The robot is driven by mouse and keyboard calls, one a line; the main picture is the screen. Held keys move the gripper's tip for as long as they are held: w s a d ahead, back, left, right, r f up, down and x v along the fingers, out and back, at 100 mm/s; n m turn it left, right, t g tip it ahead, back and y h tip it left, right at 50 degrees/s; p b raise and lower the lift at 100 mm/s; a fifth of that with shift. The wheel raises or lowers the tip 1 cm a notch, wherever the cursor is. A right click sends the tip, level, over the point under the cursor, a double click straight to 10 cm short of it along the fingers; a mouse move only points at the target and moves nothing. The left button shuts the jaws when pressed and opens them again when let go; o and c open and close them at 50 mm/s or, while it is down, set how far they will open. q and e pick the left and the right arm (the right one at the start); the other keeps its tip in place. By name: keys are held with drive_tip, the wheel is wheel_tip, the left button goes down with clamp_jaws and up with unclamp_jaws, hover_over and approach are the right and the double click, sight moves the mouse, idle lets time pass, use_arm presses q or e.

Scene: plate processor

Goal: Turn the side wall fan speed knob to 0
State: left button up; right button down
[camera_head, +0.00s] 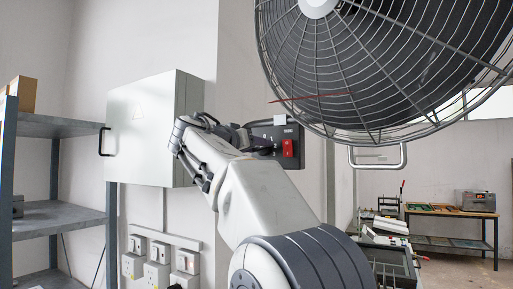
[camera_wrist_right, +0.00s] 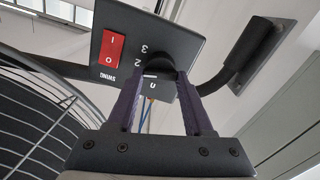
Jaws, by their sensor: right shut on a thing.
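The fan's control box (camera_head: 275,138) is a dark panel on the wall side of the fan in the head view. It also shows upside down in the right wrist view (camera_wrist_right: 160,35), with a red rocker switch (camera_wrist_right: 114,48), the word SWING and the digits 2 and 3. The black speed knob (camera_wrist_right: 158,63) is between the fingertips of my right gripper (camera_wrist_right: 162,78), which is shut on it. The knob's pointer direction is hard to read. My right arm hides the knob in the head view. My left gripper is in neither view.
The large caged fan (camera_head: 390,60) hangs at upper right, close to the box. A pale wall cabinet (camera_head: 140,125) and outlet boxes (camera_head: 160,262) are on the left wall. A grey shelf (camera_head: 55,222) stands at far left. A workbench (camera_head: 450,212) is at back right.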

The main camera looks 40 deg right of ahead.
drive_tip(key=shift+w+a+f+n+p, duration=0.1)
drive_tip(key=shift+n, duration=2.4)
drive_tip(key=shift+w+d+n+p, duration=0.1)
drive_tip(key=shift+n+p, duration=0.05)
drive_tip(key=shift+n, duration=2.35)
drive_tip(key=shift+a+f+n+p, duration=0.1)
drive_tip(key=shift+n, duration=2.4)
drive_tip(key=shift+c, duration=1.4)
unclamp_jaws()
drive_tip(key=b+v, duration=0.3)
drive_tip(key=v, duration=0.7)
drive_tip(key=shift+a, duration=0.2)
